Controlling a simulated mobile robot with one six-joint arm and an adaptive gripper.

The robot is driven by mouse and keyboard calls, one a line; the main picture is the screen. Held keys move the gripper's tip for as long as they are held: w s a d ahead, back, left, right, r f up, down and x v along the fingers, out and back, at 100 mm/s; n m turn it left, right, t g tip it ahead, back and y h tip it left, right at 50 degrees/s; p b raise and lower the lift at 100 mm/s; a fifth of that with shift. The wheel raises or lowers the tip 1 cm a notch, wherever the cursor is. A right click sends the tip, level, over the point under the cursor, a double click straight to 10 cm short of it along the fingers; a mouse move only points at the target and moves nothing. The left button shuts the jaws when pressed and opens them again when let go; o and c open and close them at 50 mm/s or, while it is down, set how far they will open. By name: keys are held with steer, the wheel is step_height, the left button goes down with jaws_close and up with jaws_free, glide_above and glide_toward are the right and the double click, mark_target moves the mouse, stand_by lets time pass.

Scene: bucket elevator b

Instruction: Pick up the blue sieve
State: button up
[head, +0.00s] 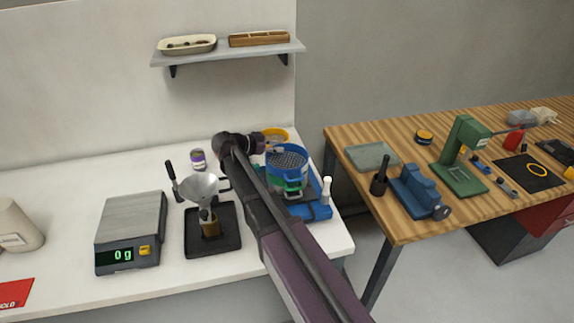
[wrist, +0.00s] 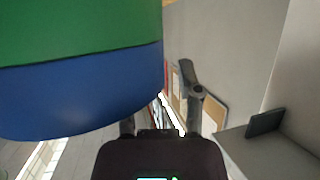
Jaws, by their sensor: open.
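The blue sieve (head: 287,158), a round ring with a mesh inside, sits on top of a stack with a green ring (head: 292,184) below it. The stack stands on a blue base (head: 318,209) at the right end of the white bench. My gripper (head: 266,147) is at the upper left side of the sieve, open, with no object visibly held. In the wrist view, the blue sieve wall (wrist: 80,95) and a green ring (wrist: 80,30) fill the upper left, close to the camera. The sieve hides part of the left finger; the right finger stands clear of it.
A yellow ring (head: 275,135) lies behind the sieve. A white-capped bottle (head: 326,190) stands at its right. A funnel stand (head: 200,190) and a scale (head: 130,230) are to the left. A shelf (head: 228,52) hangs above. My arm crosses the bench front.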

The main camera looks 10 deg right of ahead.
jaws_close()
steer(key=shift+r, duration=0.15)
step_height(320, 180, up, 10)
steer(key=p, duration=1)
stand_by(0.8)
